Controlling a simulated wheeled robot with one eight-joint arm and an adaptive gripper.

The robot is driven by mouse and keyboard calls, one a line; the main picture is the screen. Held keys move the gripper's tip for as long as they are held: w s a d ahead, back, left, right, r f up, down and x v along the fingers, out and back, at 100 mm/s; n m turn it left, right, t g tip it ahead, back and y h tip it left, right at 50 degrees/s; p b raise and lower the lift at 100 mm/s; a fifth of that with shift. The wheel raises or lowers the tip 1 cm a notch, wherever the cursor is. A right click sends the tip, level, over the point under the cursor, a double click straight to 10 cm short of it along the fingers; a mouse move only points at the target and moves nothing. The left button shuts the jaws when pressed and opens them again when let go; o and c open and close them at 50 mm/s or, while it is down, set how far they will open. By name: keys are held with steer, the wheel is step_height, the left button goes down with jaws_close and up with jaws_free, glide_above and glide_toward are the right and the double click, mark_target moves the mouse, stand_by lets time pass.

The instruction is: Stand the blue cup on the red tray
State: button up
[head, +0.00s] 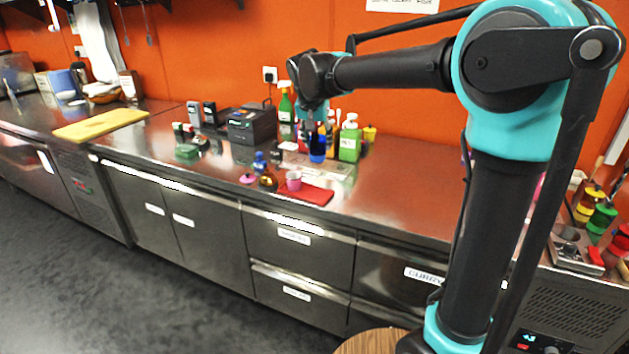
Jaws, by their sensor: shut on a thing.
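The blue cup (317,150) is upright under my gripper (317,134), which is shut on it near its top. My gripper hangs from the arm over the steel counter, and its fingers are small and dark here. The red tray (312,195) lies flat near the counter's front edge, below and slightly left of the cup in the picture. The cup appears behind the tray and apart from it. I cannot tell exactly how high it is above the counter.
A pink cup (293,181) stands at the tray's left end, with an amber bottle (268,181) and a blue bottle (259,162) farther left. A green bottle (350,142) stands right of the blue cup. The counter (400,198) is clear to the tray's right.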

step_height(320, 180, down, 13)
steer(key=shift+r, duration=0.1)
stand_by(0.4)
steer(key=o, duration=1.3)
steer(key=d+v, duration=0.1)
steer(key=v, duration=1.1)
steer(key=s+d+f+n, duration=0.1)
steer(key=s+d+f, duration=0.45)
steer(key=d, duration=0.35)
steer(key=s+d+f, duration=0.4)
steer(key=d+f, duration=0.3)
steer(key=d, duration=0.1)
steer(key=s+d+f+n+y, duration=0.1)
steer(key=s+d+f, duration=0.7)
steer(key=s, duration=0.5)
step_height(320, 180, down, 2)
steer(key=shift+d, duration=0.15)
